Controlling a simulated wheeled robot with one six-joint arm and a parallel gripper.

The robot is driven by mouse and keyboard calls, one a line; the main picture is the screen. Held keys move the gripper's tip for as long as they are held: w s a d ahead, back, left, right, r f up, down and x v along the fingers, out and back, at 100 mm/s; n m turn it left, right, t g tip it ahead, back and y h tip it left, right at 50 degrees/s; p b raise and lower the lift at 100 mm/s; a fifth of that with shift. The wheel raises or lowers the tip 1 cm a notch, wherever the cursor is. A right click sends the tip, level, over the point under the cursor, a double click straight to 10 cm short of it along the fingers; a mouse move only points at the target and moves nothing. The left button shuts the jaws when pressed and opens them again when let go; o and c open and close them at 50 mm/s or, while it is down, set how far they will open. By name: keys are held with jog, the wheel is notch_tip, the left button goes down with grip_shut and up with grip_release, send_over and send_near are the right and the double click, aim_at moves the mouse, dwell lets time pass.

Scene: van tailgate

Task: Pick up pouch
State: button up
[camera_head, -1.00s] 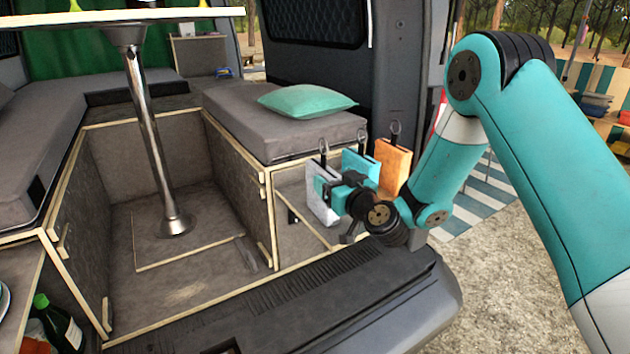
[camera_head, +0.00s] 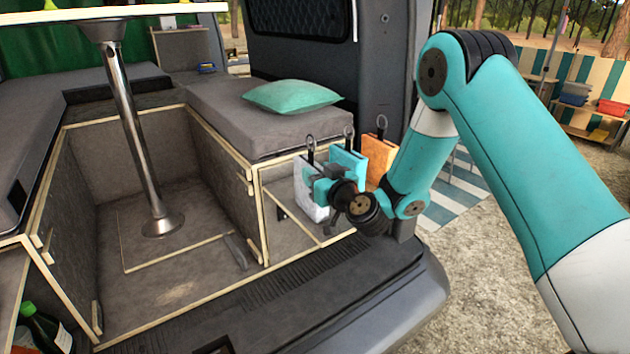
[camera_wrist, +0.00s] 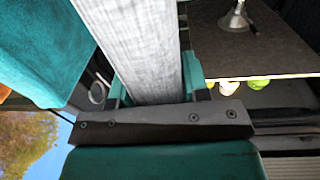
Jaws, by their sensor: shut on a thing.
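A pale grey pouch (camera_head: 302,188) with a dark loop at its top is at the cabinet end by the van's rear opening. My gripper (camera_head: 318,184) is shut on it from the right. In the wrist view the grey pouch (camera_wrist: 140,45) runs between the two teal fingers of my gripper (camera_wrist: 153,82). A teal pouch (camera_head: 346,166) and an orange pouch (camera_head: 379,155) hang to the right, each with a dark loop. The teal pouch (camera_wrist: 45,50) also fills the upper left of the wrist view. I cannot tell whether the grey pouch's loop still rests on a hook.
The bench cushion (camera_head: 240,125) with a green pillow (camera_head: 292,96) is behind the pouches. A table leg (camera_head: 138,140) stands on the van floor. The dark bumper sill (camera_head: 330,275) lies below my gripper. A bottle (camera_head: 42,328) is at the lower left.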

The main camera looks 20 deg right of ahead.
notch_tip(320, 180, up, 20)
jog(key=p, duration=0.5)
jog(key=shift+p, duration=0.35)
